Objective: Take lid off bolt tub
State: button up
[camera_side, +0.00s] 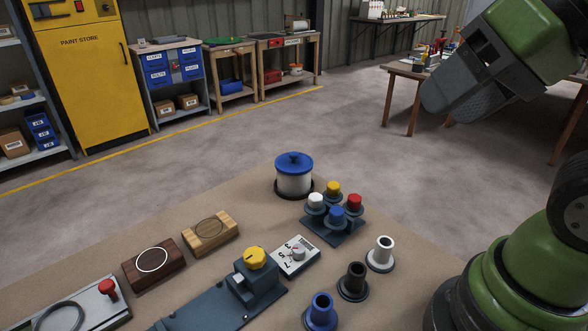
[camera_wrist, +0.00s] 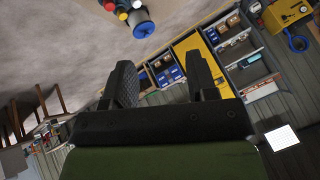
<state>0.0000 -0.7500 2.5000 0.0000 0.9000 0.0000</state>
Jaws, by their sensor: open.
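The bolt tub (camera_side: 293,183) is a white round tub standing upright on a dark ring at the back of the brown table. Its blue lid (camera_side: 294,162), with a knob on top, sits on it. In the wrist view the blue lid (camera_wrist: 145,30) and white tub (camera_wrist: 137,14) show at the top, beyond my fingers. My gripper (camera_wrist: 160,80) is open and empty, its two dark fingers apart. In the side view my gripper (camera_side: 445,95) is high at the upper right, well away from the tub and tilted; its fingertips are hard to make out there.
A dark stand with white, yellow, red and blue knobs (camera_side: 336,216) is close right of the tub. White, black and blue flanged tubes (camera_side: 381,254) stand nearer. A yellow-knobbed fixture (camera_side: 255,258), dial box (camera_side: 296,255) and wooden blocks (camera_side: 210,234) lie left. Space above the tub is clear.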

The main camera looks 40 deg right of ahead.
jog(key=g+h, duration=0.3)
jog(key=g, duration=0.1)
send_over(294, 153)
jog(key=s, duration=0.2)
jog(key=shift+m, duration=0.3)
notch_tip(294, 153, down, 18)
jog(key=shift+a+r, duration=0.1)
jog(key=shift+r, duration=0.15)
jog(key=x, duration=0.6)
jog(key=shift+a, duration=0.2)
jog(key=c, duration=1)
